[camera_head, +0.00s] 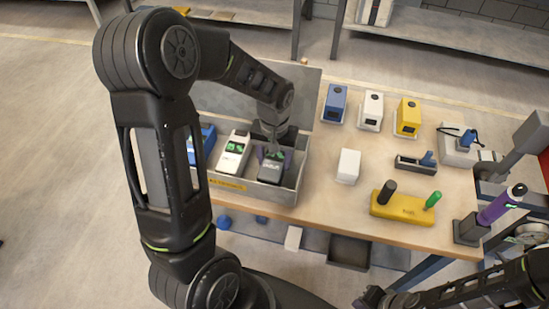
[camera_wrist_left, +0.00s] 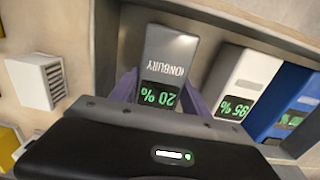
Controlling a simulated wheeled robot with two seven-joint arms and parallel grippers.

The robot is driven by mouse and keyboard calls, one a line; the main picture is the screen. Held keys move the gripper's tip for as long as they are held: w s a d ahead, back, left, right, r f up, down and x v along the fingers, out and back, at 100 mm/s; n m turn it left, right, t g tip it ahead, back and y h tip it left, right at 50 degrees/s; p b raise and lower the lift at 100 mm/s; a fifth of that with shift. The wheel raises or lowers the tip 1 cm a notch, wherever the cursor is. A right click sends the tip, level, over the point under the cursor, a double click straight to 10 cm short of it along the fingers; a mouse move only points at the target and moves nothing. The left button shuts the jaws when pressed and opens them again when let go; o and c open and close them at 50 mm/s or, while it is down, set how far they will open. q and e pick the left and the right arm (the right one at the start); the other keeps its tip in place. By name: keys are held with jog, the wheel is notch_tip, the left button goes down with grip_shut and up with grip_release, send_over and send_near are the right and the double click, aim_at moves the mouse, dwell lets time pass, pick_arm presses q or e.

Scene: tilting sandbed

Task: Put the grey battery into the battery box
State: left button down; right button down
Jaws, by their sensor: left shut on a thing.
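The grey battery (camera_wrist_left: 168,62) reads 20% on its display and sits between the purple fingers of my left gripper (camera_wrist_left: 165,95). In the head view the left gripper (camera_head: 272,150) is shut on the grey battery (camera_head: 270,172) in the right-hand part of the open battery box (camera_head: 290,196). Beside it in the box are a white battery (camera_head: 234,152) reading 95% and a blue battery (camera_head: 207,140), partly behind my arm. Whether the grey battery rests on the box floor is hidden. My right gripper (camera_head: 372,298) is at the bottom edge, its fingers unclear.
Blue, white and yellow devices (camera_head: 407,118) stand at the back of the table. A white block (camera_head: 348,166) is right of the box. A yellow holder (camera_head: 403,207) has black and green handles. A purple tool (camera_head: 502,204) stands at the right edge.

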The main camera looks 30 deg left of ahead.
aim_at(275, 158)
pick_arm(q)
jog(key=c, duration=0.5)
grip_release()
jog(key=shift+f, duration=0.15)
notch_tip(275, 158, up, 12)
jog(key=shift+r+b, duration=0.2)
jog(key=shift+b, duration=0.25)
